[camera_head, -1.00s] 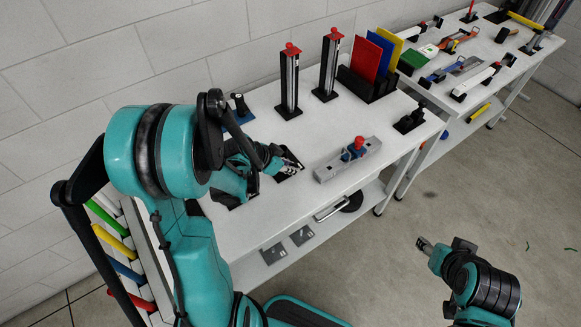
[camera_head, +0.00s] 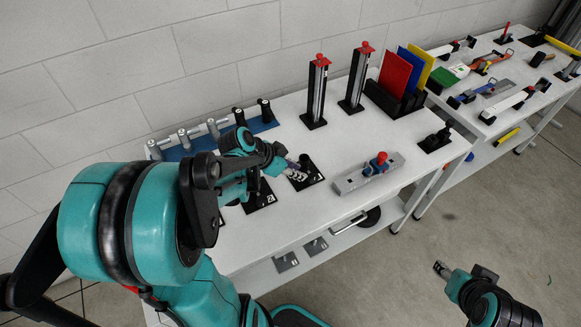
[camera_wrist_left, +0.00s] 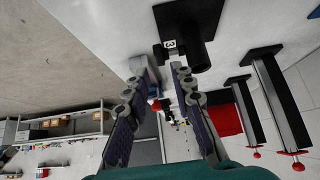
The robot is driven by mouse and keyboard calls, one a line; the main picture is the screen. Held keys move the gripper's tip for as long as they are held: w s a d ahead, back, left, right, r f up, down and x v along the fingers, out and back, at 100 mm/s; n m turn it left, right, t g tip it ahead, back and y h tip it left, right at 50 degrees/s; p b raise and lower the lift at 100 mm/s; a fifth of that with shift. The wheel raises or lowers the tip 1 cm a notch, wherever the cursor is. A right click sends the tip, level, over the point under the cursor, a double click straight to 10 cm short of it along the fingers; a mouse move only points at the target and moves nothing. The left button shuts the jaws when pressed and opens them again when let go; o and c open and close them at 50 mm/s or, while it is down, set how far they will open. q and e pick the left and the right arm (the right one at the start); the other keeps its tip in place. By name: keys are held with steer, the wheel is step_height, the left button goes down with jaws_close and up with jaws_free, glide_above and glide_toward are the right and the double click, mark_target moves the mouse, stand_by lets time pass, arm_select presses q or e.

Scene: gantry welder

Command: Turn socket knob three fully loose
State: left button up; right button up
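In the left wrist view a black socket base with the number 3 tag (camera_wrist_left: 170,44) and a dark round post (camera_wrist_left: 196,46) lies just beyond my left gripper (camera_wrist_left: 160,72). The two fingers are spread with clear space between them, and no object is visibly held. In the head view my left gripper (camera_head: 298,167) hangs over a black plate (camera_head: 313,178) at the table's middle, which is partly hidden by it. A black numbered plate (camera_head: 262,197) lies to its left. My right gripper (camera_head: 442,270) is away over the floor, too small to judge.
A grey block with a red-topped blue knob (camera_head: 377,165) stands right of the left gripper. Two red-topped posts (camera_head: 317,95) and a rack of coloured panels (camera_head: 395,100) stand behind. A blue mat with several fittings (camera_head: 215,140) lies at back left.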

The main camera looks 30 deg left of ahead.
arm_select(q)
steer(key=shift+v, duration=1.65)
steer(key=s+d+r+n+y, duration=0.3)
steer(key=s+d+n, duration=0.3)
steer(key=d, duration=0.5)
steer(key=s, duration=0.2)
steer(key=shift+s+r+y, duration=0.35)
steer(key=shift+y, duration=0.05)
